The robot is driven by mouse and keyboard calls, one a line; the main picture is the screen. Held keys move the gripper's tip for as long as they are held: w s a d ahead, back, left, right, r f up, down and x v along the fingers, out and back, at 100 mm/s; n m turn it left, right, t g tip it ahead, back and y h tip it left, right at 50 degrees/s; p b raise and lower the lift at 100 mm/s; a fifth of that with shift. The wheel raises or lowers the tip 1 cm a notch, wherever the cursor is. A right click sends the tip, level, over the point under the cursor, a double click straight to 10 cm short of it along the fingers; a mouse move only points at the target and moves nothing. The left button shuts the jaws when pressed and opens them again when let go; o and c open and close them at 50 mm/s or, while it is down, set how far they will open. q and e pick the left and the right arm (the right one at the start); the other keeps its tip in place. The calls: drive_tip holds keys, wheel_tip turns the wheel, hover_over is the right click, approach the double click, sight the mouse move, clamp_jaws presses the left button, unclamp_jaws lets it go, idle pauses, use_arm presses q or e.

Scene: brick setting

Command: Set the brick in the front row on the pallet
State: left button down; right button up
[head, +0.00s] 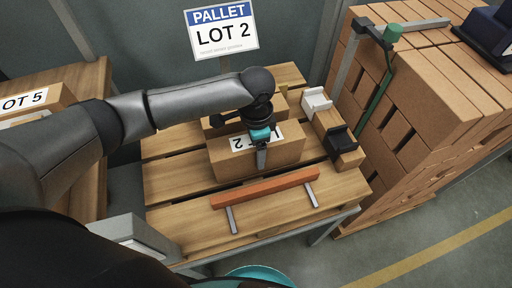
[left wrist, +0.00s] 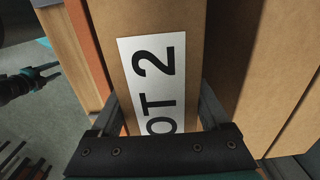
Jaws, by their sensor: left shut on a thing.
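The tan brick (head: 232,167) with a white LOT 2 label is over the wooden pallet (head: 180,215), just behind the orange bar (head: 265,188) at its front. My left gripper (head: 262,150) comes down over the brick and is shut on it, one finger on its front face. In the left wrist view the brick (left wrist: 200,55) fills the middle between the fingers. I cannot tell whether its underside touches the pallet. A dark gripper, seemingly my right (left wrist: 48,76), shows small at the left of that view; its jaws are unclear.
More bricks (head: 280,102) stand behind the held one. A block with a white and a black holder (head: 338,142) is at the pallet's right. A tall brick stack (head: 430,85) stands further right. A PALLET LOT 2 sign (head: 222,32) is at the back.

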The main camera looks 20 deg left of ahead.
use_arm(q)
drive_tip(key=shift+w+f, duration=0.1)
drive_tip(key=shift+f, duration=0.3)
idle(0.6)
unclamp_jaws()
